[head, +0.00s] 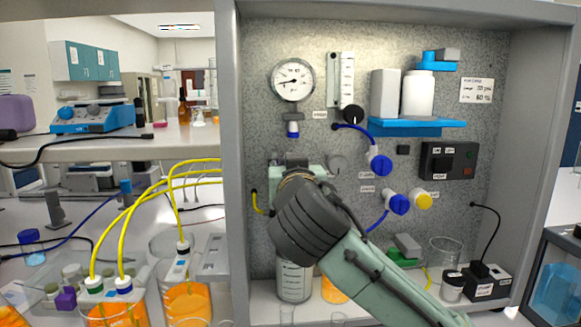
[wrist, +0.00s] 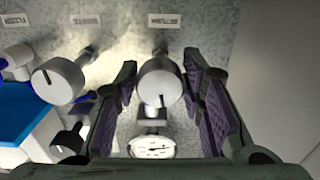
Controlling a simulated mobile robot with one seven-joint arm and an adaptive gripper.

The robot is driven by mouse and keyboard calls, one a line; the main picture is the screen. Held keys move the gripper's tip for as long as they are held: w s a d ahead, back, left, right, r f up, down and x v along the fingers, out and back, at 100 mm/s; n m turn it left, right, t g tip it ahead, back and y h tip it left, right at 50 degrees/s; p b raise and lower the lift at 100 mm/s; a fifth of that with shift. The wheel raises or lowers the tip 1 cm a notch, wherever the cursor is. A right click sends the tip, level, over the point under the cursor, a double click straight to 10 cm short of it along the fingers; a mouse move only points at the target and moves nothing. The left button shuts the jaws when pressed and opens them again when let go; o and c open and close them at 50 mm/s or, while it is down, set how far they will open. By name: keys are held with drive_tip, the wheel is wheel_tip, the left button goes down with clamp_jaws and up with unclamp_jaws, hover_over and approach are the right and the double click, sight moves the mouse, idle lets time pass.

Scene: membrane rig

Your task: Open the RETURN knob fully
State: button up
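In the wrist view, a pale grey round knob (wrist: 160,84) with a short dark mark stands between the two purple-padded fingers of my gripper (wrist: 159,72). The fingers are open, one on each side of it, with narrow gaps showing. A label (wrist: 163,20) lies beyond this knob, but I cannot read it surely, so I cannot tell whether it is the RETURN knob. In the head view my gripper (head: 299,171) is at the panel below the pressure gauge (head: 293,80). My arm hides its fingertips and the knob between them there.
Another grey knob (wrist: 60,80) stands left of my gripper in the wrist view. A blue shelf (head: 412,126) with white containers juts out above.

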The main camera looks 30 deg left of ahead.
drive_tip(key=c, duration=0.7)
